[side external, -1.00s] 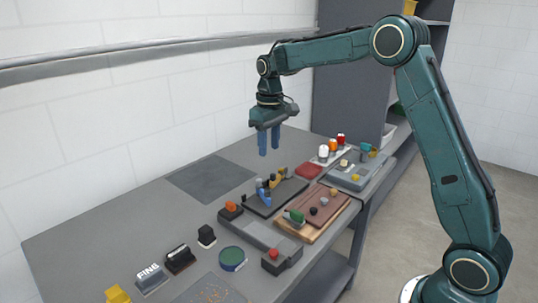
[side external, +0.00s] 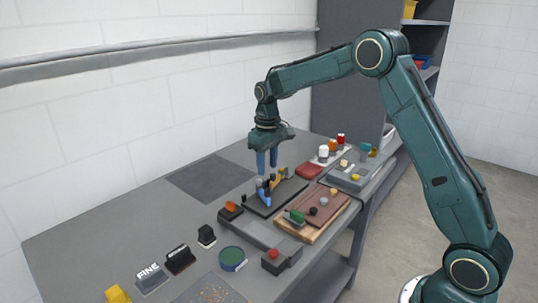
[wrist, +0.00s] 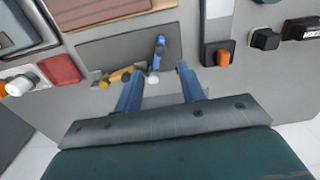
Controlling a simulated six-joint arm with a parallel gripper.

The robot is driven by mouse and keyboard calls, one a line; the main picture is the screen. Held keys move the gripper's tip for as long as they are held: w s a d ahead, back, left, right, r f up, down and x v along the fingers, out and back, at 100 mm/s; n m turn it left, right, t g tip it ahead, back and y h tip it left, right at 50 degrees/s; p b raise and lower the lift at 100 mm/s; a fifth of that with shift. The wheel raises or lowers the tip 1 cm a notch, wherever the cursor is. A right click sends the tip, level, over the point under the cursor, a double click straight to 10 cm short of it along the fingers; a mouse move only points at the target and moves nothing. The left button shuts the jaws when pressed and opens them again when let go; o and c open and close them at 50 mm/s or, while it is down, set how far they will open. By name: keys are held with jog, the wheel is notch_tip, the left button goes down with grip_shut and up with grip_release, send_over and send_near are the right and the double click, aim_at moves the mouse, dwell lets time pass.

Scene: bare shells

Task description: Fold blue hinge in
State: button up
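The blue hinge (side external: 263,194) stands on a dark board (side external: 289,196) near the middle of the bench. In the wrist view the blue hinge (wrist: 159,50) points away from my gripper, with a pale knob at its near end. My gripper (side external: 267,171) points down just above the board's back edge, close to the hinge. In the wrist view my gripper's two blue fingers (wrist: 159,72) are apart with nothing between their tips; the hinge lies just beyond them. I cannot tell whether a finger touches it.
A brown board (side external: 325,207), a red block (side external: 309,171) and a grey fixture with an orange knob (side external: 231,207) stand around. A dark mat (side external: 208,178) lies bare behind.

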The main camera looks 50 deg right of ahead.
aim_at(268, 190)
notch_tip(268, 190, down, 8)
jog(key=shift+f, duration=0.25)
dwell(0.4)
grip_shut()
